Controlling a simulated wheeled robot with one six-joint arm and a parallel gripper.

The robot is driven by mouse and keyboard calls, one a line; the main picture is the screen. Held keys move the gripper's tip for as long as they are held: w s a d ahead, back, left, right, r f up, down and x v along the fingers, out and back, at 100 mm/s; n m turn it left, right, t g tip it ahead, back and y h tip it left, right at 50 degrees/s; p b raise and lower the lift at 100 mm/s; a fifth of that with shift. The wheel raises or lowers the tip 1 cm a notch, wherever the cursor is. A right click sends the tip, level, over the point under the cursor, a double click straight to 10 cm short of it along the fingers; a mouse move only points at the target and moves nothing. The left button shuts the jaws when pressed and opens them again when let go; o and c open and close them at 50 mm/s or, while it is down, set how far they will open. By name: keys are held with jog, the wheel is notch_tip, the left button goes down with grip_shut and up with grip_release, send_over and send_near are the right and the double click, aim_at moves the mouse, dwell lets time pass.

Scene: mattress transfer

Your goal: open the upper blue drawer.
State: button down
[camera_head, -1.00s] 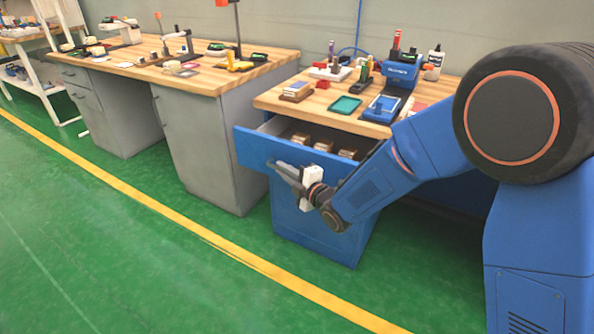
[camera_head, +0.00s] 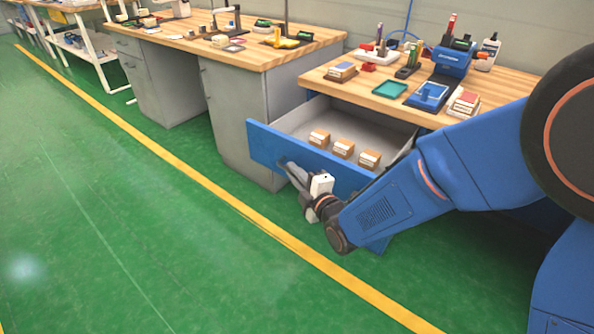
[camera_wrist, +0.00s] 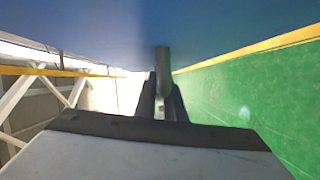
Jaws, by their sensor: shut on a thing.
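The upper blue drawer (camera_head: 262,147) is pulled well out from the desk in the head view. Its grey inside and three small brown boxes, one of them the middle box (camera_head: 343,148), show clearly. My gripper (camera_head: 290,172) is at the outer face of the drawer front, shut on the drawer handle. In the wrist view the handle (camera_wrist: 163,70) is a dark bar between the fingers (camera_wrist: 163,105), below the blue drawer front (camera_wrist: 235,25). The fingers hide most of the handle in the head view.
The wooden desktop (camera_head: 335,92) holds a teal tray (camera_head: 390,89), a blue device (camera_head: 452,60) and small parts. A grey cabinet (camera_head: 240,110) stands close to the drawer's left. Green floor (camera_head: 150,220) with a yellow line (camera_head: 225,205) is free in front.

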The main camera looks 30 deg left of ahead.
jog(key=shift+f, duration=0.1)
jog(key=c, duration=1.8)
grip_release()
jog(key=shift+c, duration=0.2)
jog(key=shift+d, duration=0.1)
jog(key=v, duration=1.2)
jog(key=shift+w+d, duration=0.1)
